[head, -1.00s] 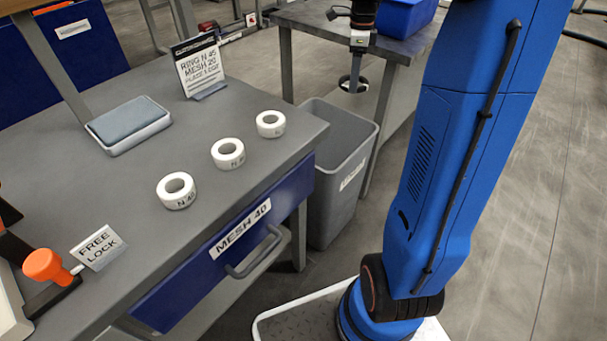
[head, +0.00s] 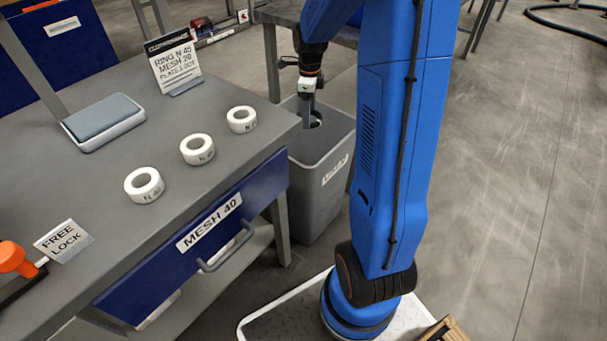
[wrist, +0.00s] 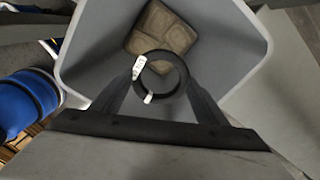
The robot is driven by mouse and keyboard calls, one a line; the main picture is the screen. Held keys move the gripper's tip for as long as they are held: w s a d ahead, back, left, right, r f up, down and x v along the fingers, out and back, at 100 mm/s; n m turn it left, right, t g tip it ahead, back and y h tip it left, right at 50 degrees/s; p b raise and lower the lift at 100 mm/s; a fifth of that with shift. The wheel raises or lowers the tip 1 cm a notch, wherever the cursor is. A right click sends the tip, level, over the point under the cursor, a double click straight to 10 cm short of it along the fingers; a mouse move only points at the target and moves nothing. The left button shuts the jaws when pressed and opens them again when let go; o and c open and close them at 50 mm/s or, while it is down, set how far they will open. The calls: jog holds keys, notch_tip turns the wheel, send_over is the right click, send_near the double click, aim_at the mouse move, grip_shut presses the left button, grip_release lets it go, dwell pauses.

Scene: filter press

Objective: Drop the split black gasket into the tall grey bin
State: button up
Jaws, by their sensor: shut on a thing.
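The black gasket (wrist: 183,79) is a dark ring with white marks on it, one at its left and one at its lower edge. My gripper (wrist: 160,85) is shut on it. In the head view my gripper (head: 308,108) points down at the mouth of the tall grey bin (head: 318,205), and the gasket (head: 316,118) shows small and dark at its tips. In the wrist view the gasket appears inside the outline of the bin (wrist: 85,45), whose floor shows beyond it. I cannot tell whether the gasket is above or below the rim.
A grey bench (head: 95,215) stands left of the bin, with three white rings (head: 197,149), a sign (head: 173,62) and a grey-white box (head: 104,122). Another table (head: 275,12) stands behind the bin.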

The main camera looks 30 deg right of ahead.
jog(key=shift+f, duration=0.95)
jog(key=o, duration=1.1)
jog(key=shift+r, duration=0.1)
notch_tip(320, 180, up, 17)
jog(key=shift+r, duration=0.15)
